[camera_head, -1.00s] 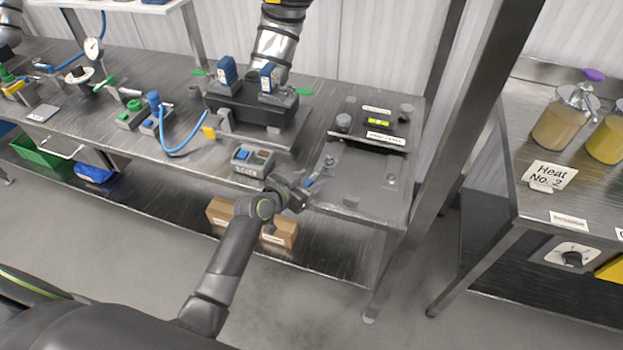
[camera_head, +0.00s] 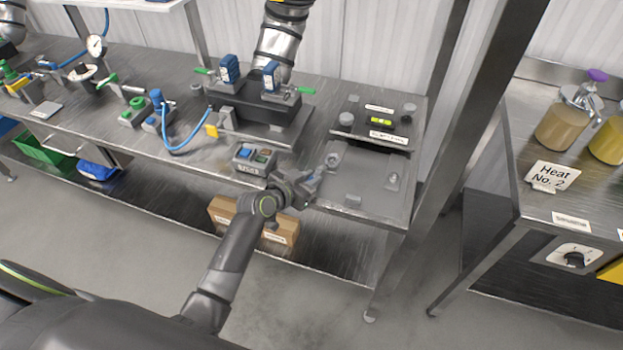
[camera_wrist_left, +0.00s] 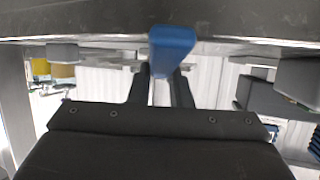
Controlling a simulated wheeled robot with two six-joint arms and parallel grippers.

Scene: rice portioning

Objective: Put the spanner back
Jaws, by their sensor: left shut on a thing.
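My left gripper (camera_head: 305,186) is at the front edge of the metal bench, just left of a grey recessed tray (camera_head: 372,178). It is shut on the spanner (camera_head: 318,174). The spanner's blue handle (camera_wrist_left: 172,48) sticks out from between the two dark fingers in the left wrist view. In the head view the spanner points up and right over the tray's left side. Its far end is small and hard to make out there. I cannot tell whether it touches the tray. My right gripper is not in view.
A button box (camera_head: 254,158) stands close to the left of the gripper. A plate with a green level (camera_head: 381,121) lies behind the tray. A dark block with blue-topped valves (camera_head: 262,110) is further back. A steel post (camera_head: 440,160) rises on the right.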

